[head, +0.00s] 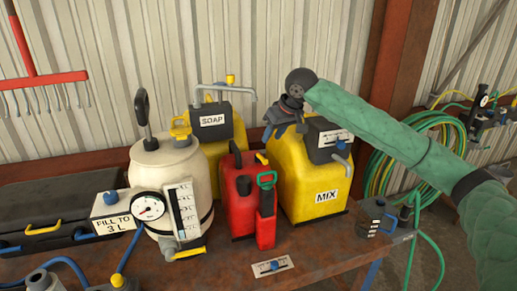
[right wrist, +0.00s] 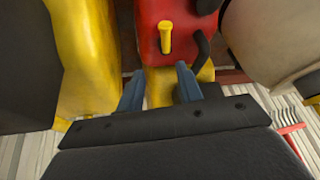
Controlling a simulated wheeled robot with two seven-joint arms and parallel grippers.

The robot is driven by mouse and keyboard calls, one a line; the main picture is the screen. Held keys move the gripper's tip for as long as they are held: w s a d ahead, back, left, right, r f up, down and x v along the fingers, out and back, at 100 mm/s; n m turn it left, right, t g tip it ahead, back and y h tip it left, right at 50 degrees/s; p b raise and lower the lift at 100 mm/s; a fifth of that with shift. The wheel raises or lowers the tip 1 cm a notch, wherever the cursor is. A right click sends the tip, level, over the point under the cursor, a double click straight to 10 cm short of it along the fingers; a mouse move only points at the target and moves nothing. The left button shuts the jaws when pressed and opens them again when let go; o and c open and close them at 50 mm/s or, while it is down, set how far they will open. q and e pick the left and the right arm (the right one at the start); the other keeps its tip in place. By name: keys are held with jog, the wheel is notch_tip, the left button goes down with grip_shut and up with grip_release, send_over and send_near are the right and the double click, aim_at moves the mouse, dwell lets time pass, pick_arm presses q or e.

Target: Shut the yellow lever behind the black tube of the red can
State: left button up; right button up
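The red can (head: 238,205) stands on the bench between the cream sprayer and the yellow MIX can. Its black tube (head: 235,153) rises from the top; it also shows in the right wrist view (right wrist: 202,50). The yellow lever (right wrist: 166,38) sits against the red can (right wrist: 190,12) beside the black tube; a small yellow part of it shows in the head view (head: 261,158). My right gripper (head: 270,132) is above and behind the red can, beside the MIX can. In the right wrist view its fingers (right wrist: 158,88) are apart and empty, short of the lever. My left gripper is out of view.
The MIX can (head: 312,180) is close to my right gripper. The SOAP can (head: 222,135) and cream sprayer (head: 160,175) crowd the left side. A green-handled red part (head: 266,215) is in front. A black pot (head: 372,215) stands at the bench's right end.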

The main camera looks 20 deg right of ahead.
aim_at(262, 157)
jog(key=f, duration=0.1)
jog(key=a+f+m+p, duration=0.1)
jog(key=f+m+p, duration=0.1)
jog(key=f, duration=0.1)
jog(key=shift+a+g, duration=0.3)
jog(key=shift+g, duration=0.1)
jog(key=shift+w+f, duration=0.1)
jog(key=shift+f, duration=0.3)
jog(key=p+x, duration=0.1)
jog(key=x, duration=0.1)
jog(key=shift+w+a+f, duration=0.15)
jog(key=shift+w+f, duration=0.05)
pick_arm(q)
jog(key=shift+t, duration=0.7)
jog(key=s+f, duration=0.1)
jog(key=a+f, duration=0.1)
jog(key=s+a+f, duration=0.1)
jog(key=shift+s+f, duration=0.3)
pick_arm(e)
jog(key=shift+f, duration=0.1)
jog(key=shift+s, duration=0.1)
jog(key=shift+c, duration=0.3)
jog(key=c, duration=0.7)
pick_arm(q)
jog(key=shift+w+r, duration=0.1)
pick_arm(e)
grip_shut()
